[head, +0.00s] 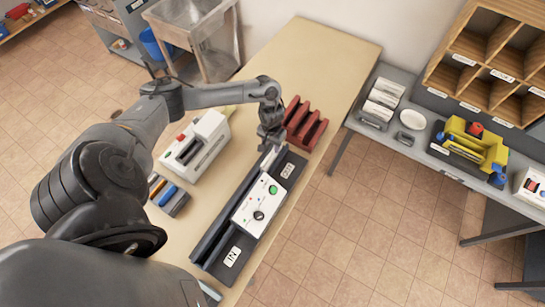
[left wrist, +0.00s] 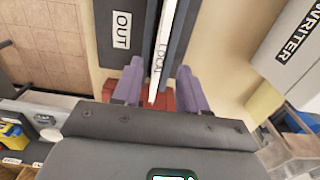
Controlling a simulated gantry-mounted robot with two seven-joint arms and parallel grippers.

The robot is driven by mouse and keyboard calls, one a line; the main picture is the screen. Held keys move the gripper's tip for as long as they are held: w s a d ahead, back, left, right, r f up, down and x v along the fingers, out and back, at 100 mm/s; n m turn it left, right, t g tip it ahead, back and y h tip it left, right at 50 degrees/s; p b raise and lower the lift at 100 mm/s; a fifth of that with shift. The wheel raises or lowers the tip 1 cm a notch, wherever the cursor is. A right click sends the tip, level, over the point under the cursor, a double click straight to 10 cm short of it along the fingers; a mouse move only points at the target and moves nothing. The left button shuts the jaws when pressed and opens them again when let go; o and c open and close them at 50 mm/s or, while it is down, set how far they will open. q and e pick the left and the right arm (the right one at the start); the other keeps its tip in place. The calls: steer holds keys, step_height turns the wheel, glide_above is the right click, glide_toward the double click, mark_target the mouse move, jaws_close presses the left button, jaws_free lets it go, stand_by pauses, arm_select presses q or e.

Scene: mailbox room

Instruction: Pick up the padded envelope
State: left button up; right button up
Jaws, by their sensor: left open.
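A thin white piece marked LOCAL (left wrist: 163,45) stands edge-on in the left wrist view, at the OUT end of a dark two-rail machine (head: 218,218). It also shows as a pale strip in the head view (head: 268,157). I cannot tell whether it is the padded envelope. My left gripper (left wrist: 160,84) is open, with its purple fingers on either side of the white piece; contact is unclear. In the head view, the left gripper (head: 270,138) is over the machine's far end. A flat yellowish item (left wrist: 262,103) lies beside the WRITER machine. My right gripper is not in view.
A red slotted rack (head: 304,124) stands just beyond the gripper. The white WRITER machine (head: 196,146) and a small organiser with coloured items (head: 170,196) are on the left. A grey side table (head: 425,148) and wooden pigeonholes (head: 490,50) stand right. The table's far end is clear.

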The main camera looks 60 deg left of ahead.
mark_target(272, 151)
arm_select(q)
steer(key=shift+w+a+f, duration=0.1)
steer(key=shift+w+f, duration=0.05)
steer(key=shift+f, duration=2.95)
jaws_close()
